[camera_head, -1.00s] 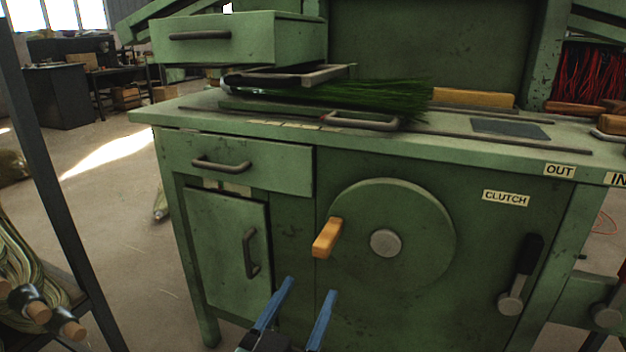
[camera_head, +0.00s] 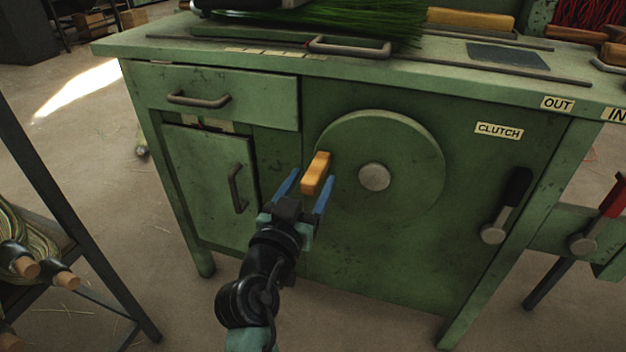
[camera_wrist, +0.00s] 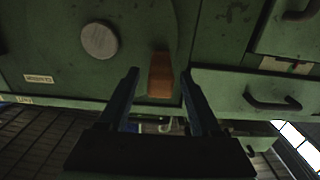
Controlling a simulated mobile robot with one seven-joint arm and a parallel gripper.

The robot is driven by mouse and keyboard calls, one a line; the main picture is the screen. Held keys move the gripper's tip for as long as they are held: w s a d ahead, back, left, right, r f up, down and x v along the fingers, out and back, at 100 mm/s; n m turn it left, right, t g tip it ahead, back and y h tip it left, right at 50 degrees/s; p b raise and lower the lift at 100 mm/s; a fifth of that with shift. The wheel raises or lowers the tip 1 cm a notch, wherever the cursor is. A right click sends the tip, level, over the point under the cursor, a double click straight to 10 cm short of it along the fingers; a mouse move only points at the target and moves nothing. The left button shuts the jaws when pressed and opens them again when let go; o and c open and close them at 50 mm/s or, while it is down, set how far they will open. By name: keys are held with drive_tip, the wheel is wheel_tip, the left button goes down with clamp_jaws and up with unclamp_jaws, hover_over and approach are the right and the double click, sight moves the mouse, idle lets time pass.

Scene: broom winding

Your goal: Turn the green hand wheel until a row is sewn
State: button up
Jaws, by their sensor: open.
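The green hand wheel (camera_head: 400,150) is on the front of the green cabinet, with a grey hub (camera_head: 374,177) and an orange-brown handle (camera_head: 316,173) at its left side. My gripper (camera_head: 312,181) is open, its two blue fingers pointing at the wheel, one on each side of the handle in the head view. In the wrist view the handle (camera_wrist: 161,76) shows between the open fingers (camera_wrist: 160,80), nearer the right one. The hub (camera_wrist: 99,41) is to the left there. I cannot tell whether a finger touches the handle.
A clutch lever (camera_head: 507,204) with a black grip is right of the wheel, under the CLUTCH label (camera_head: 499,131). Drawer handle (camera_head: 198,99) and door handle (camera_head: 237,188) stick out at left. Green bristles (camera_head: 365,22) lie on the top. A dark rack (camera_head: 62,225) stands at left.

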drive_tip(key=shift+x, duration=0.95)
clamp_jaws()
idle(0.8)
